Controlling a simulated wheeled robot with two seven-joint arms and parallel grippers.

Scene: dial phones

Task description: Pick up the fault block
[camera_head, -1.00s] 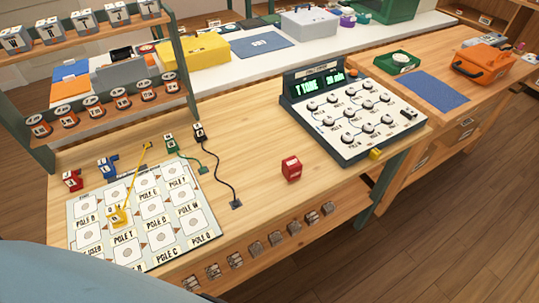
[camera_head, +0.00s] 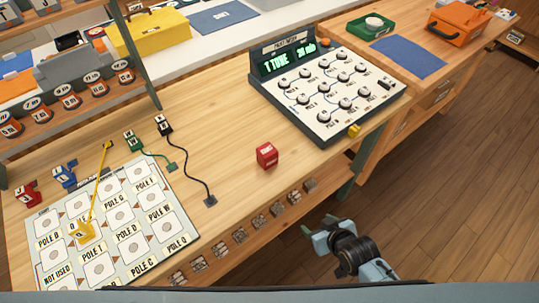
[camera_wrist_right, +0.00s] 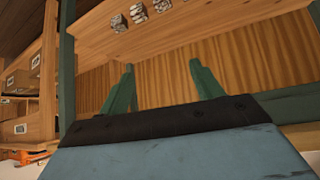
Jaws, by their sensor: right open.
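A small red block (camera_head: 267,155) with a white label stands on the wooden table, near its front edge and in front of the dial console. The label is too small to read; this appears to be the fault block. My right gripper (camera_head: 318,228) is at the lower middle, beyond the table's front edge, to the right of and nearer than the block. Its green fingers are apart and empty in the right wrist view (camera_wrist_right: 162,68), facing the table's wooden front. The block does not show in that view. My left gripper is not in view.
The dial console (camera_head: 325,90) stands behind the block, with a yellow piece at its front corner. Black and green cabled plugs lie between. The tabletop around the red block is clear.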

